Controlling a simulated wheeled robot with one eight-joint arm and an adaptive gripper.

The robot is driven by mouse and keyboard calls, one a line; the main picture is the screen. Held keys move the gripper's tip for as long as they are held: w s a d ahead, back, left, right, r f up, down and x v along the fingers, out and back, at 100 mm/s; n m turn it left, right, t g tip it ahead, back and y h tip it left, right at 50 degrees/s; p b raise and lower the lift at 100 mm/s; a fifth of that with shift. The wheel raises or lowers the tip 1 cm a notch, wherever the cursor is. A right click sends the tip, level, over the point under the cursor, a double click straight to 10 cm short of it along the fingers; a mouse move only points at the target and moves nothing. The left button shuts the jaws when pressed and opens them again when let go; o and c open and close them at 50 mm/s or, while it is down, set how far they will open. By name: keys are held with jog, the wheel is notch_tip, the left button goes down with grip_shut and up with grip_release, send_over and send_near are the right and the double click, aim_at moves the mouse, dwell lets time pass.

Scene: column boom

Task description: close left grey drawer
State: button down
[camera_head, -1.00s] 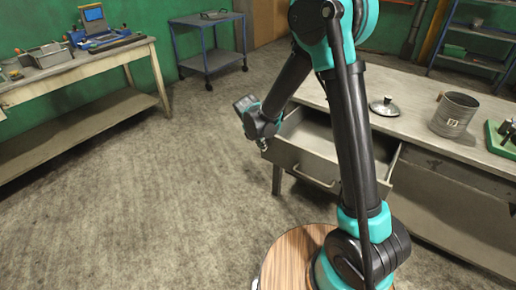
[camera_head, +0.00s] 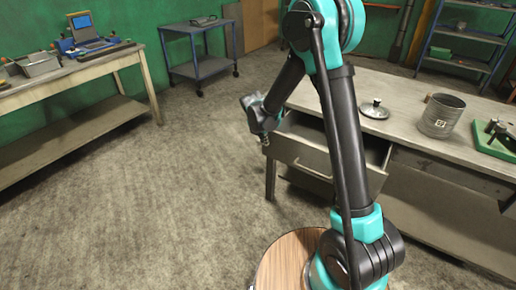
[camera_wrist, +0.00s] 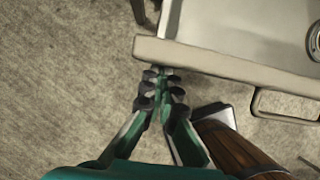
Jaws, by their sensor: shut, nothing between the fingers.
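The grey drawer (camera_head: 304,155) stands partly pulled out of the workbench, left of my arm in the head view. Its front panel (camera_wrist: 240,68) and its bar handle (camera_wrist: 285,105) show in the wrist view. My gripper (camera_head: 264,140) is at the left end of the drawer front. In the wrist view my gripper (camera_wrist: 161,74) is shut and empty, its fingertips at the outer face of the panel, left of the handle. They look in contact, but I cannot be sure. My arm hides part of the drawer in the head view.
The workbench (camera_head: 408,98) carries a lid (camera_head: 375,110), a metal pot (camera_head: 441,117) and a green tray (camera_head: 492,143). A second bench (camera_head: 88,72) stands at the left and a blue trolley (camera_head: 203,69) at the back. The floor left of the drawer is clear.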

aim_at(287, 119)
jog(key=w+d, duration=0.3)
jog(key=w, duration=0.3)
jog(key=w+d, duration=0.4)
jog(key=w, duration=0.2)
jog(key=w+d, duration=0.3)
jog(key=w, duration=0.3)
jog(key=shift+d, duration=0.2)
jog(key=shift+w+d, duration=0.3)
jog(key=shift+w, duration=0.2)
jog(key=shift+w, duration=0.1)
